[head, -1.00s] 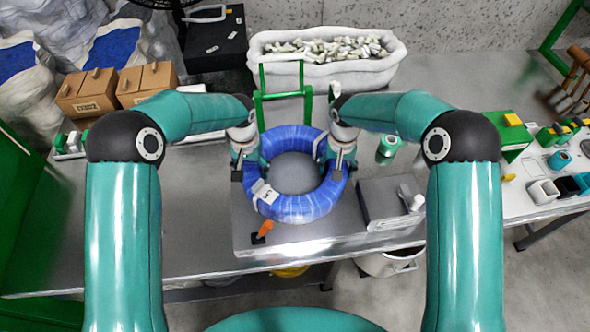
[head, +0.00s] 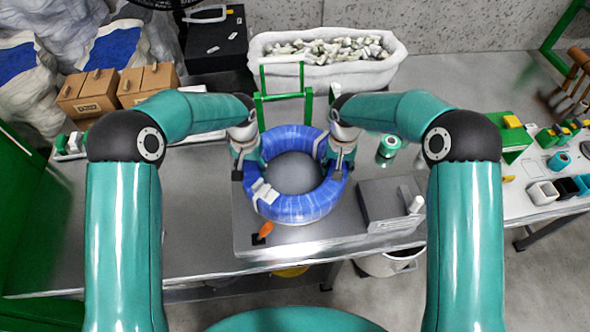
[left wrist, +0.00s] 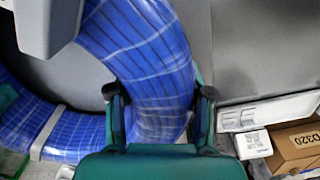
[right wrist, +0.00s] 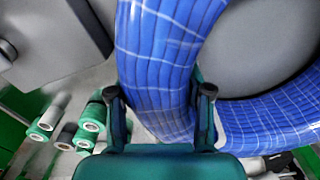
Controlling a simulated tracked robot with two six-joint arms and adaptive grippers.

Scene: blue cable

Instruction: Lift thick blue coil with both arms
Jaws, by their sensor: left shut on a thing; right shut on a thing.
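The thick blue coil (head: 300,208) is a wrapped ring with a pale tag on its left front, over a grey metal plate (head: 252,242). Whether it touches the plate cannot be told. My left gripper (head: 243,172) is shut on the coil's left side; in the left wrist view the fingers (left wrist: 160,95) straddle the blue coil (left wrist: 145,50). My right gripper (head: 338,172) is shut on the coil's right side; in the right wrist view the fingers (right wrist: 160,95) straddle the coil (right wrist: 165,50).
A green frame (head: 282,97) stands just behind the coil, before a white bin (head: 325,77) of pale pieces. A grey box (head: 390,205) sits right of the coil. An orange-handled item (head: 265,230) lies in front. Green spools (head: 389,146) stand at the right.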

